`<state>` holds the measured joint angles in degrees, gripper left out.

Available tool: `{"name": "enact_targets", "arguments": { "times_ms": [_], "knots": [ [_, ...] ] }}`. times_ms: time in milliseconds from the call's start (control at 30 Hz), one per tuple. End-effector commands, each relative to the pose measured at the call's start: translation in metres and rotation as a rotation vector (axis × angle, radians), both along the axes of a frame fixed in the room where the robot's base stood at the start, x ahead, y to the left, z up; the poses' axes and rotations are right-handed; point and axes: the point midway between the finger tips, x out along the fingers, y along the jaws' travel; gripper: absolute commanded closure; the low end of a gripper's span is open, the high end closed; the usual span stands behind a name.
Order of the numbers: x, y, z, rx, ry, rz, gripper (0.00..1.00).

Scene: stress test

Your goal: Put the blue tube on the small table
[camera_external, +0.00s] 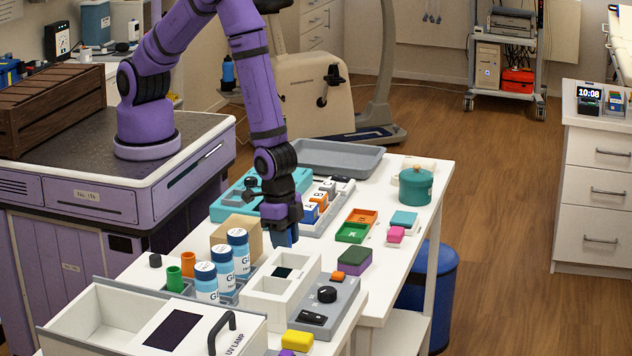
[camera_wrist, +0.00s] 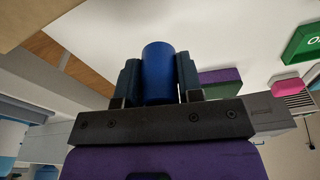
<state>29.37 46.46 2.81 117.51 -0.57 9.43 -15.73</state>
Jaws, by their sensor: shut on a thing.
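My gripper (camera_external: 282,238) is in the middle of the external view, pointing down above the white table (camera_external: 396,268). In the wrist view my gripper (camera_wrist: 159,85) is shut on the blue tube (camera_wrist: 158,72), which stands between its two dark fingers. In the external view the tube is mostly hidden by the fingers, and I cannot tell how far it is above the surface. I cannot tell for certain which white surface is the small table.
Blue-and-white bottles (camera_external: 238,250), a cardboard box (camera_external: 228,232) and a white divided box (camera_external: 283,285) stand close to my gripper. A green tube (camera_external: 174,279) stands further left. A teal pot (camera_external: 416,186) and small trays (camera_external: 352,233) lie right. Bare tabletop shows around the trays.

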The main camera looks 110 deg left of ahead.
Motion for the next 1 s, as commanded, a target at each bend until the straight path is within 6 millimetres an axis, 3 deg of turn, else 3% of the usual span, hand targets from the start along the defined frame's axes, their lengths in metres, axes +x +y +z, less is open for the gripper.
{"name": "enact_targets", "arguments": {
  "times_ms": [167,267,500,800,1000],
  "knots": [
    [0.003,0.008,0.001,0.000,0.000,0.008,0.88],
    [0.010,0.025,0.004,-0.001,0.000,0.026,0.88],
    [0.031,0.101,0.016,-0.002,0.000,0.089,0.88],
    [0.040,0.196,0.030,-0.002,-0.001,0.165,0.88],
    [0.038,0.232,0.035,-0.001,0.000,0.190,0.88]
  ]
}}
